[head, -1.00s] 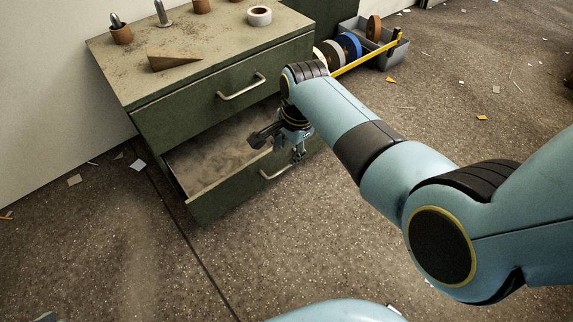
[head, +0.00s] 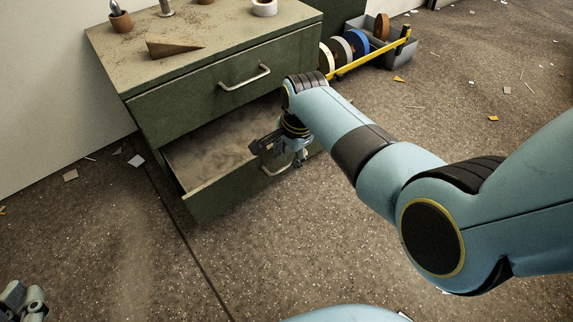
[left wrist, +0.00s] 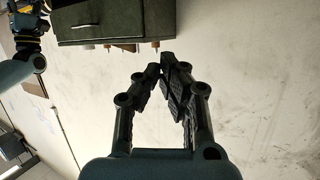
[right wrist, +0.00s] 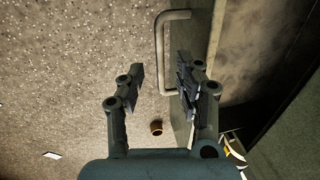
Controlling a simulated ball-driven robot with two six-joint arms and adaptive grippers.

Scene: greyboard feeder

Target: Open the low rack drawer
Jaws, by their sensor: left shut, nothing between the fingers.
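The low rack drawer (head: 225,188) of the green cabinet is partly open, its dusty inside showing. Its handle (head: 274,174) is a pale metal bar on the drawer front. My right gripper (head: 279,155) is at the handle, fingers apart. In the right wrist view the handle (right wrist: 160,55) shows between the two spread fingers, around their tips; I cannot tell whether they touch it. One finger is on the drawer-front side there. My left gripper (head: 22,300) is at the lower left of the head view, away from the cabinet. Its fingertips (left wrist: 160,67) meet, shut and empty.
A closed upper drawer with a handle (head: 245,80) is above. The cabinet top (head: 205,50) holds a wedge (head: 172,46), small pots and a white roll (head: 264,8). A grey box (head: 385,42) of discs stands behind on the right. The floor before the drawer is clear.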

